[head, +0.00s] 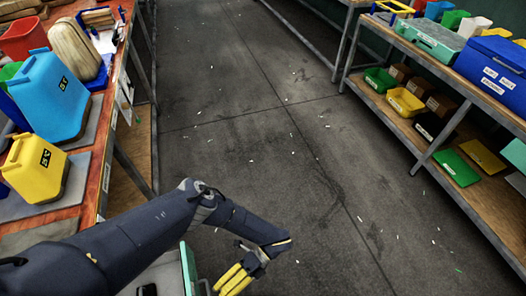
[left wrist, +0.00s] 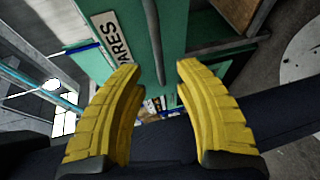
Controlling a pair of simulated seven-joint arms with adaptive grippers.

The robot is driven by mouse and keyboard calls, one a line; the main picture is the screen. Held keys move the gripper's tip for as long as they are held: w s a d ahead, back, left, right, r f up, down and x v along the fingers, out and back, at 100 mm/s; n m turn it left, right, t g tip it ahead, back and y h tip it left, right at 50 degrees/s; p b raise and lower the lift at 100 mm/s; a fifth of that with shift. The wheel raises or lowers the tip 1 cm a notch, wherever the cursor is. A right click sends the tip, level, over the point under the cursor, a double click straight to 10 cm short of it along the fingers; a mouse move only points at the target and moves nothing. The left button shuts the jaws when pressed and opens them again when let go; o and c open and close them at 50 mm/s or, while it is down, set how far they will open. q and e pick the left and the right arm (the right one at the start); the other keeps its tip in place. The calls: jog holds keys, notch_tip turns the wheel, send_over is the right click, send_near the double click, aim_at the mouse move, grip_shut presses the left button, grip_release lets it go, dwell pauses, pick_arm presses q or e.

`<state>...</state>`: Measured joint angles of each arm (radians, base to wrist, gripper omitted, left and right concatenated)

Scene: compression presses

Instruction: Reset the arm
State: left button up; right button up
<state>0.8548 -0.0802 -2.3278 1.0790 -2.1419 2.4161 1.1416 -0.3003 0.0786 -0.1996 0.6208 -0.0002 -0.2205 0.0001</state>
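My left arm (head: 130,240) comes in from the left of the head view, dark blue, and reaches across the lower middle. Its gripper (head: 236,277), with yellow fingers, hangs low over the aisle floor near the bottom edge. In the left wrist view the left gripper (left wrist: 158,66) shows two yellow fingers set apart, with nothing held between them. My right arm and gripper do not show in either view.
An orange-topped bench (head: 92,165) on the left holds a blue container (head: 48,95) and a yellow container (head: 35,168). Shelving (head: 470,198) with bins stands on the right. The floor (head: 270,110) between is clear apart from small white scraps. The left wrist view shows a green panel with a sign (left wrist: 118,38).

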pick_arm(q)
jog(key=x, duration=0.5)
jog(key=shift+s+a, duration=0.2)
jog(key=shift+a, duration=0.25)
jog(key=shift+d, duration=0.1)
jog(key=shift+w+d, duration=0.15)
jog(key=v, duration=1)
jog(key=shift+d, duration=0.35)
jog(key=shift+w+d, duration=0.1)
jog(key=shift+w, duration=0.1)
